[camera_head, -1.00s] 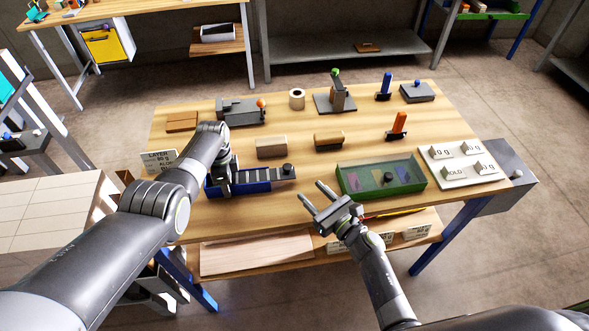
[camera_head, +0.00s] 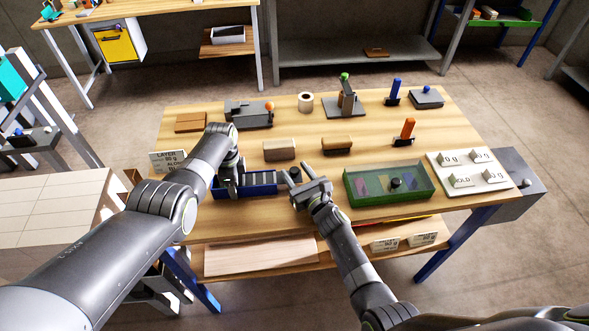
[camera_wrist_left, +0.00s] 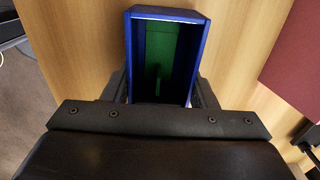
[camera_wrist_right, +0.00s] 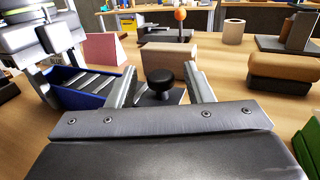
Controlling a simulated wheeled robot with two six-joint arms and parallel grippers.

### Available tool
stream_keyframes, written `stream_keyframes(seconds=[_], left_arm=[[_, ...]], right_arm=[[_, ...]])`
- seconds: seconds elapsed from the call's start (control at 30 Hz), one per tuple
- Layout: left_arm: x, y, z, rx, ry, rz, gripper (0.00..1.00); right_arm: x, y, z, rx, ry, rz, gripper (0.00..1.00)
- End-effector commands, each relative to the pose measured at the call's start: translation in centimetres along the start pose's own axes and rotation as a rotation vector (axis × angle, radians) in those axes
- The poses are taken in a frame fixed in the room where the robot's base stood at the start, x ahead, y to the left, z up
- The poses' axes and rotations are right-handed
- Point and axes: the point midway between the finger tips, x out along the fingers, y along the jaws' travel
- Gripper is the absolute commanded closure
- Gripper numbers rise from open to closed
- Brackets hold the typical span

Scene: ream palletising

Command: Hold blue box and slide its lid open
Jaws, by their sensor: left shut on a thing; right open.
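The blue box (camera_head: 262,189) lies on the wooden table, and my left gripper (camera_head: 231,188) is shut on it near its left end. In the left wrist view the box's blue rim (camera_wrist_left: 198,45) stands between the fingers, with a green inside partly in shadow. Grey ribbed slats (camera_wrist_right: 92,82) show along the box in the right wrist view. A black round knob (camera_wrist_right: 160,80) stands on a grey lid piece (camera_wrist_right: 165,97) at the box's right end. My right gripper (camera_head: 294,176) is open, its fingers on either side of the knob; contact cannot be told.
A green tray (camera_head: 427,184) with a clear top lies to the right of my right gripper. A tan block (camera_head: 279,150) and a brown block (camera_head: 337,146) stand behind the box. A white panel (camera_head: 480,181) with labels is at the right edge. The table front is mostly clear.

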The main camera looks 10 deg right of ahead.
Motion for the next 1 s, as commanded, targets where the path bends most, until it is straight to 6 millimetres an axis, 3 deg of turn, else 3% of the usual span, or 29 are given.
stream_keyframes(seconds=[0.2, 0.57, 0.9, 1.0], left_arm=[[0.0, 0.0, 0.0, 0.0, -0.001, 0.0, 0.75], [0.0, 0.0, 0.0, 0.0, -0.001, 0.0, 0.75], [0.0, 0.0, 0.0, 0.0, -0.001, 0.0, 0.75], [0.0, 0.0, 0.0, 0.0, -0.001, 0.0, 0.75]], right_arm=[[1.4, 0.0, 0.0, 0.0, 0.001, -0.001, 0.53], [1.6, -0.1, 0.0, -0.001, 0.0, -0.001, 0.54], [1.6, -0.1, 0.0, 0.0, 0.0, -0.001, 0.99], [1.5, 0.0, 0.0, 0.0, 0.0, -0.001, 1.0]])
